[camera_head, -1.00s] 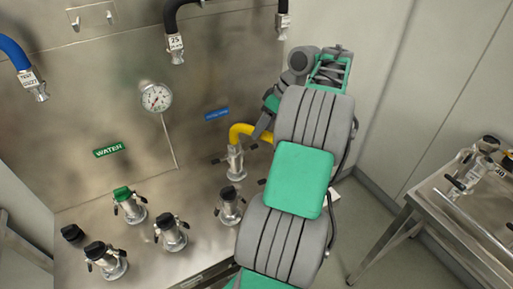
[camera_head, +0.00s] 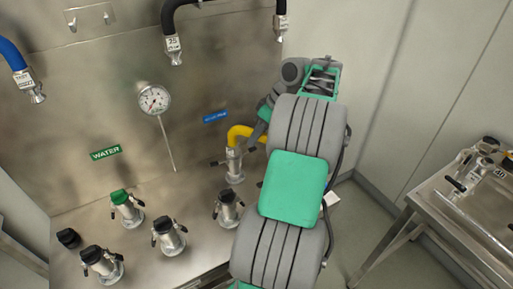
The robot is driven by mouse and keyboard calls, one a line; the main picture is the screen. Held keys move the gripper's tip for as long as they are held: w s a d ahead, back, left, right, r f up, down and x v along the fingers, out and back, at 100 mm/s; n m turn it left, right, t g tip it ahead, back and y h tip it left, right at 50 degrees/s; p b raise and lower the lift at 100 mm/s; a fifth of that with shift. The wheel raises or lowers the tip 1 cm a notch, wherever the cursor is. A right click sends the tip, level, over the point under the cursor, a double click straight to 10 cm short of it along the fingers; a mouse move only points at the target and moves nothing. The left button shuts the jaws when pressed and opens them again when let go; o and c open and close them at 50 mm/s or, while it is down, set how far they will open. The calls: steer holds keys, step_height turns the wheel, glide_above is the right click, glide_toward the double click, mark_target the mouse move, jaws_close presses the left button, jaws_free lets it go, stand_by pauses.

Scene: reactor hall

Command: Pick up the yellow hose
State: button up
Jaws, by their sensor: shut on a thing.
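The yellow hose (camera_head: 241,132) curves out of a metal coupling (camera_head: 234,165) on the steel panel's ledge, just left of my arm. Its coupling end still sits at the port there. My gripper (camera_head: 262,122) is at the hose's right side, partly hidden behind my own arm. It is shut on the yellow hose, though the fingertips and the rest of the hose are mostly hidden.
Several capped ports stand on the ledge, one with a green cap (camera_head: 120,197). A blue hose (camera_head: 12,52) and a black hose (camera_head: 170,18) hang above. A gauge (camera_head: 154,99) is on the panel. A steel table (camera_head: 425,200) with fittings stands at right.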

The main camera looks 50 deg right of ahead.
jaws_close()
steer(key=shift+r, duration=0.15)
